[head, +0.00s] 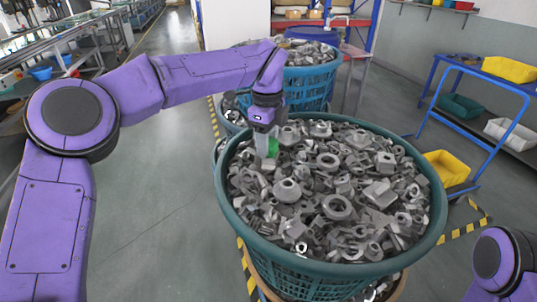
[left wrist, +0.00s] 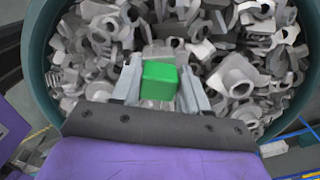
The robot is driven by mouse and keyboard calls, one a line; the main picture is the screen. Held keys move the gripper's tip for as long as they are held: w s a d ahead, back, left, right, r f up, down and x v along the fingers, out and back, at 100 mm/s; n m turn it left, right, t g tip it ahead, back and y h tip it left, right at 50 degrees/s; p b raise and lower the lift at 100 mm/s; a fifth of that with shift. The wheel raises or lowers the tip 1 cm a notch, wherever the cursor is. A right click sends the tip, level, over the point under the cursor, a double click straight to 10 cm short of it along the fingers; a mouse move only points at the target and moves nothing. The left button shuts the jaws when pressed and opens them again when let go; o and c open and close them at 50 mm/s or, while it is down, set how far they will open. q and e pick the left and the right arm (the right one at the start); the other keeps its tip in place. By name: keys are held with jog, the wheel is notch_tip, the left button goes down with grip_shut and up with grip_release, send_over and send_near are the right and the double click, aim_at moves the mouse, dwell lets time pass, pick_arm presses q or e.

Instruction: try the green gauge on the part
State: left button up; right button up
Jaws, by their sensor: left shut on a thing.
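My left gripper (head: 266,146) is over the left side of a teal basket (head: 224,196) full of grey metal parts (head: 335,207). Its two fingers also show in the left wrist view (left wrist: 160,88), shut on the green gauge (left wrist: 159,80), a small block. My right gripper is out of the picture.
A blue cart (head: 480,75) with a yellow bin (head: 510,69) is at the right, and another yellow bin (head: 447,169) sits lower. The floor at left is clear.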

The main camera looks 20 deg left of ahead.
pick_arm(q)
jog(key=shift+r+p, duration=1.55)
jog(key=shift+r, duration=0.75)
notch_tip(320, 180, up, 4)
jog(key=p, duration=0.3)
jog(key=shift+f, duration=0.1)
